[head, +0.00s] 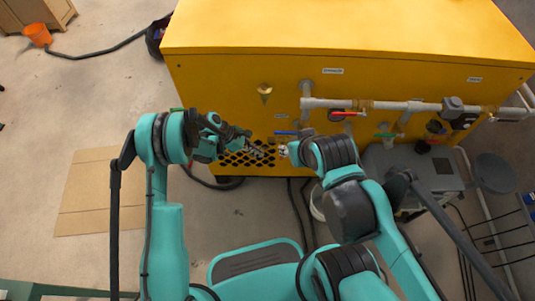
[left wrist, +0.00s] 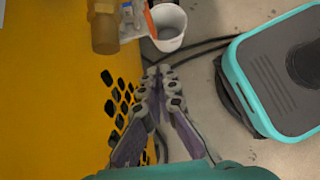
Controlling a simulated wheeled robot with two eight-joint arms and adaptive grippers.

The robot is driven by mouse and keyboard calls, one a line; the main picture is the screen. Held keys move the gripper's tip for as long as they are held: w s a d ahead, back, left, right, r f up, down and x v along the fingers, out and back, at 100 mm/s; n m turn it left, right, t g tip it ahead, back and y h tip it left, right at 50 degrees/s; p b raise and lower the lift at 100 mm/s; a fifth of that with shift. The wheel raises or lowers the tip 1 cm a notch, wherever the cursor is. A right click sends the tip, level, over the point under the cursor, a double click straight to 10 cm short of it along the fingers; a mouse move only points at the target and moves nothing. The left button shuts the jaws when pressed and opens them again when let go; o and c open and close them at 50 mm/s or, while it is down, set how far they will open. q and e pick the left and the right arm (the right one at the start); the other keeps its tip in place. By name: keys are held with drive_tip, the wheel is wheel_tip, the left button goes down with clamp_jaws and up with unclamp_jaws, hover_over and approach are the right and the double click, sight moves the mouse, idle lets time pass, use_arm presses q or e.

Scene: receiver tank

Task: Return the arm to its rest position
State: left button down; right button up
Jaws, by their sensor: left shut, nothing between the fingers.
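My left arm (head: 172,230) comes in from the left and bends at a raised elbow. My left gripper (head: 258,150) is in front of the yellow tank cabinet (head: 220,85), near its black vent grille. In the left wrist view my left gripper (left wrist: 161,74) has its fingertips together with nothing held between them. My right arm (head: 350,200) is raised in front of the cabinet at the right. Its wrist hides most of its gripper, so I cannot make out those fingers.
A grey pipe (head: 380,104) with a red-handled valve (head: 347,113) runs along the cabinet front. A white bucket (left wrist: 170,26) stands on the floor beside the cabinet. Cardboard (head: 88,195) lies on the left floor. A metal rack (head: 500,240) stands at the right.

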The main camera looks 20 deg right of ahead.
use_arm(q)
drive_tip(key=p+v, duration=0.2)
drive_tip(key=v, duration=0.5)
drive_tip(key=shift+a, duration=0.2)
drive_tip(key=shift+w+f, duration=0.1)
drive_tip(key=shift+f, duration=0.05)
